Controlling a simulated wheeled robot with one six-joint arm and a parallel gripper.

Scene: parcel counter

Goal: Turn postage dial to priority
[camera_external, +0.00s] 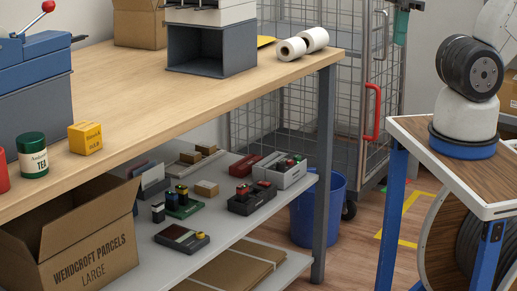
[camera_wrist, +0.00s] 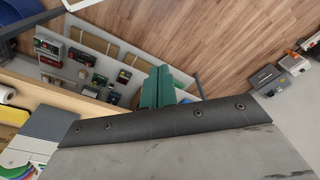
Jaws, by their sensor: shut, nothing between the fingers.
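I cannot make out a postage dial for certain in either view. In the wrist view, a partly cut-off round piece with green, white and purple areas (camera_wrist: 16,166) shows at the lower left; I cannot tell whether it is the dial. The grey box-shaped unit (camera_external: 212,50) with a pale upper part stands at the back of the counter in the external view, its top cut off. My gripper (camera_wrist: 158,72) shows as green fingers, shut and empty, high over the floor and shelf side. Its distance from any dial cannot be told.
The wooden counter (camera_external: 130,85) holds white rolls (camera_external: 303,43), a blue machine (camera_external: 35,70) with a red-knobbed lever, a green tea tin (camera_external: 32,155) and a yellow box (camera_external: 85,138). A wire cage (camera_external: 300,110) stands behind. A blue bin (camera_external: 318,205) sits below.

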